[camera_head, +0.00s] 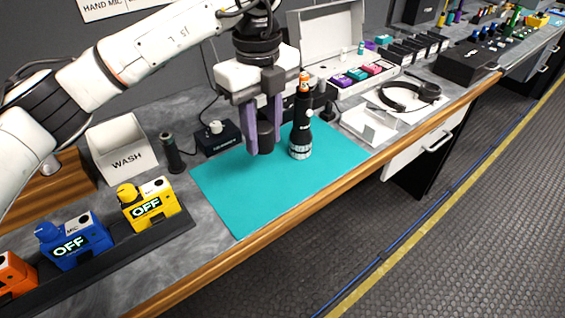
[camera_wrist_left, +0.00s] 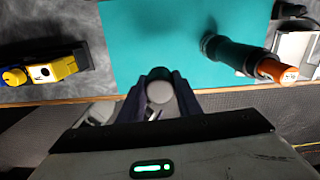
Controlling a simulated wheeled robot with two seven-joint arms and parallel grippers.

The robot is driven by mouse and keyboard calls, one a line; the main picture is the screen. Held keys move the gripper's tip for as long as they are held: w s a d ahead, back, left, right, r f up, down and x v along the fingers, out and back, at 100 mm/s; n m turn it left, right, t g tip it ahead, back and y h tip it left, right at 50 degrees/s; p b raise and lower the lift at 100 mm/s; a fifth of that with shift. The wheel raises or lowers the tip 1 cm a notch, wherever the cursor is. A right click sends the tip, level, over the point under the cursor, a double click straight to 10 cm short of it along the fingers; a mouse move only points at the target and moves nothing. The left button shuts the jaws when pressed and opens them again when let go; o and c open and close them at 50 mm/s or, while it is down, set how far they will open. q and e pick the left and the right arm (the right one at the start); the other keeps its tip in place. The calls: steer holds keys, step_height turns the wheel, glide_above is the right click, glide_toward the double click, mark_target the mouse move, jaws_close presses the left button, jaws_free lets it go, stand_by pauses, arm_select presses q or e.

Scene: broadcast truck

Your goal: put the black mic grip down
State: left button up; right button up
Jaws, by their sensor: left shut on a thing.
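My left gripper (camera_head: 263,125) points down over the teal mat (camera_head: 235,195) and is shut on the black mic grip (camera_head: 266,137), a short dark cylinder between its purple-grey fingers. In the left wrist view the grip shows end-on as a grey round top (camera_wrist_left: 160,92) between the dark fingers. I cannot tell whether its lower end touches the mat. My right gripper is out of view.
A white WASH box (camera_head: 122,158), a dark handle (camera_head: 172,155) and a black box with a white knob (camera_head: 217,138) stand left of the mat. Yellow (camera_head: 150,203) and blue (camera_head: 75,242) packs stand in a black rack. A headset (camera_head: 408,97) lies right. The mat's front is clear.

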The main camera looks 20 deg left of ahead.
arm_select(q)
steer(key=n, duration=0.2)
steer(key=shift+w+d+r+n, duration=0.15)
steer(key=shift+w+d+n, duration=0.1)
steer(key=shift+n, duration=0.55)
glide_toward(269, 183)
step_height(269, 183, down, 6)
steer(key=shift+r+p, duration=0.25)
steer(key=shift+p, duration=0.15)
steer(key=shift+f, duration=0.1)
steer(key=shift+f+b, duration=0.3)
steer(key=shift+f, duration=0.1)
steer(key=o, duration=1.2)
